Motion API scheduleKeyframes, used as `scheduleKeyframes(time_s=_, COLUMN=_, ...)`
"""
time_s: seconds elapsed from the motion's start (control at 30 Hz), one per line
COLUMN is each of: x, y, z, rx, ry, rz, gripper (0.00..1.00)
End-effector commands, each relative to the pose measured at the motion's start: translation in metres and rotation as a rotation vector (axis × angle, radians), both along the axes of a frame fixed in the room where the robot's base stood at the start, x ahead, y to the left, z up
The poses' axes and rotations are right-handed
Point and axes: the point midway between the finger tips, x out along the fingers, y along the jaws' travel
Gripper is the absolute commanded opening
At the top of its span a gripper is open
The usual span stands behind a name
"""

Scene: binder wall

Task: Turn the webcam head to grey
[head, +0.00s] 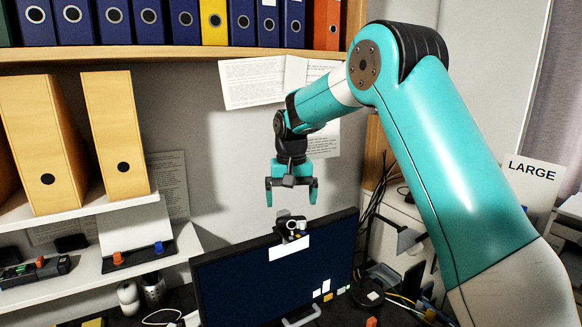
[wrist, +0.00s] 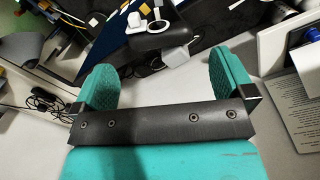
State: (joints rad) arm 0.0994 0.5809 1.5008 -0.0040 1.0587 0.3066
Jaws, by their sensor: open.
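The webcam (head: 293,229) sits on the top edge of the monitor (head: 275,275), with a white card below it. Its small head is dark with a pale round part. In the wrist view the webcam (wrist: 158,38) shows as a dark rounded body with a white ring and a pale grey block. My gripper (head: 291,197) is open and empty, pointing down just above the webcam, apart from it. In the wrist view my gripper (wrist: 162,65) has its two teal fingers wide, with the webcam beyond and between them. I cannot make out a grey mark.
A shelf of binders (head: 170,22) runs above. Beige files (head: 115,135) stand on a white shelf at left. Papers (head: 262,82) hang on the wall behind my gripper. Cables (head: 372,225) and a lamp-like grey piece (head: 408,238) are right of the monitor.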

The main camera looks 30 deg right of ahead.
Motion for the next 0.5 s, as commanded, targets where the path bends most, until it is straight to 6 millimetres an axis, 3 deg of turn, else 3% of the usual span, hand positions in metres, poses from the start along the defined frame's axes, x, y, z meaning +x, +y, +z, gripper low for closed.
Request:
scheduleKeyframes(time_s=0.3, x=0.001, y=-0.001, z=0.078, rx=0.0, ry=-0.005, rz=-0.001, gripper=1.0)
scheduleKeyframes(time_s=0.5, x=0.0, y=-0.001, z=0.107, rx=0.0, ry=-0.002, rz=-0.002, gripper=1.0)
